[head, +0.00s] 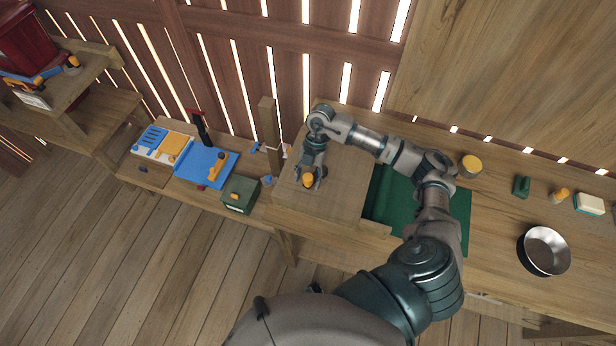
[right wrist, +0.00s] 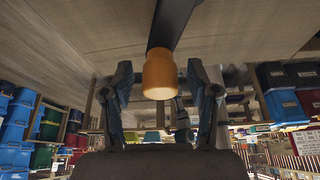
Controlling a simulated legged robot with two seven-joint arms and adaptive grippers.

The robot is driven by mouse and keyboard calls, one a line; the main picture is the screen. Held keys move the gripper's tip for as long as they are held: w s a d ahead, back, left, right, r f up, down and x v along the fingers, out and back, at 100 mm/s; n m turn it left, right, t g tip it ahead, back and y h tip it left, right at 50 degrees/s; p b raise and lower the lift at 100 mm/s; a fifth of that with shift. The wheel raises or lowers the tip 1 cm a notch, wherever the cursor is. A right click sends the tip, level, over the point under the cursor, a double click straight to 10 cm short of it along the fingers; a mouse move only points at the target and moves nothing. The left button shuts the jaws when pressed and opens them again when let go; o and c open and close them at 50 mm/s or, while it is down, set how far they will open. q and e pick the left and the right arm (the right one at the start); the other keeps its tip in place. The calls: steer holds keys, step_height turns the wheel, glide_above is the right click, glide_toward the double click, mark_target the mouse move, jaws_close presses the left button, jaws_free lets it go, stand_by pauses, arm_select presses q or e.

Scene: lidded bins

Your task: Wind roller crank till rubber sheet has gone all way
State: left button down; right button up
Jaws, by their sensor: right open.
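The crank's orange knob (head: 308,180) shows at the wooden block (head: 340,205) on the bench. In the right wrist view the knob (right wrist: 160,74) hangs from a dark crank arm (right wrist: 172,22). My right gripper (head: 311,174) is open around the knob, with one finger on each side. In the right wrist view gaps show between the knob and both fingers (right wrist: 160,92). The dark green sheet (head: 386,200) lies flat to the right of the block, partly hidden by my right arm. The roller itself is not clearly visible. My left gripper is not in view.
A metal bowl (head: 544,250), a yellow-topped jar (head: 470,166) and small items stand on the bench at right. A wooden post (head: 269,125) and a dark green box (head: 240,194) stand left of the block. A blue board (head: 206,167) lies farther left.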

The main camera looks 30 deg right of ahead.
jaws_close()
steer(key=shift+w, duration=0.1)
